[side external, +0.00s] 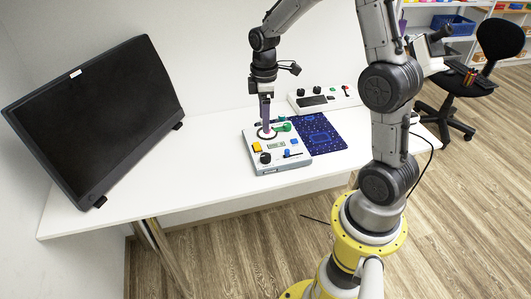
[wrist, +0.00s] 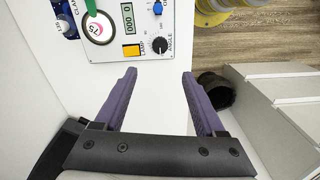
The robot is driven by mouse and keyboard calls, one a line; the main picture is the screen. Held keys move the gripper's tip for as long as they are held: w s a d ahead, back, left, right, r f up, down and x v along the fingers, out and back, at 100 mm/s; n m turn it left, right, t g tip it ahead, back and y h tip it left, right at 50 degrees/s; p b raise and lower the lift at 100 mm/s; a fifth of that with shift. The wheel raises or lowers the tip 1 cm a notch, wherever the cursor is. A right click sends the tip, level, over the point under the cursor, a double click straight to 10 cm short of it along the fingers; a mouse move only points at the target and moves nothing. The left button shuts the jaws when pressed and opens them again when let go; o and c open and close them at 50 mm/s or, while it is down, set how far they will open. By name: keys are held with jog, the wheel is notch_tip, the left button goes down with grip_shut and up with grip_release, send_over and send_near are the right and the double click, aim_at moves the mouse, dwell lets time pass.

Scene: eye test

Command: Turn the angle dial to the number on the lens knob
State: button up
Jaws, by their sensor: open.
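The control box (side external: 250,163) stands on the white table and shows in part at the top of the wrist view (wrist: 178,38). Its black angle dial (wrist: 158,45), also in the side view (side external: 265,158), has a scale around it. The round white lens knob (wrist: 98,27) has a dark rim and a green handle; its number looks like an upside-down 75, but is small. The display (wrist: 127,18) seems to read 000. My gripper (wrist: 160,72) is open and empty, purple fingers apart, the dial ahead between them in the wrist view. In the side view my gripper (side external: 267,130) points down over the box's back left.
A yellow lamp button (wrist: 131,51) sits between lens knob and dial; a blue knob (wrist: 158,7) is beyond the dial. A dark blue mat (side external: 318,132) lies right of the box, a second panel (side external: 325,98) behind. A large monitor (side external: 100,110) stands left. The table front is clear.

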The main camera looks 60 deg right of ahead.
aim_at(265, 155)
notch_tip(265, 155, down, 14)
jog(key=shift+s+d+f, duration=0.1)
jog(key=shift+d, duration=0.05)
dwell(0.4)
jog(key=shift+c, duration=0.4)
grip_shut()
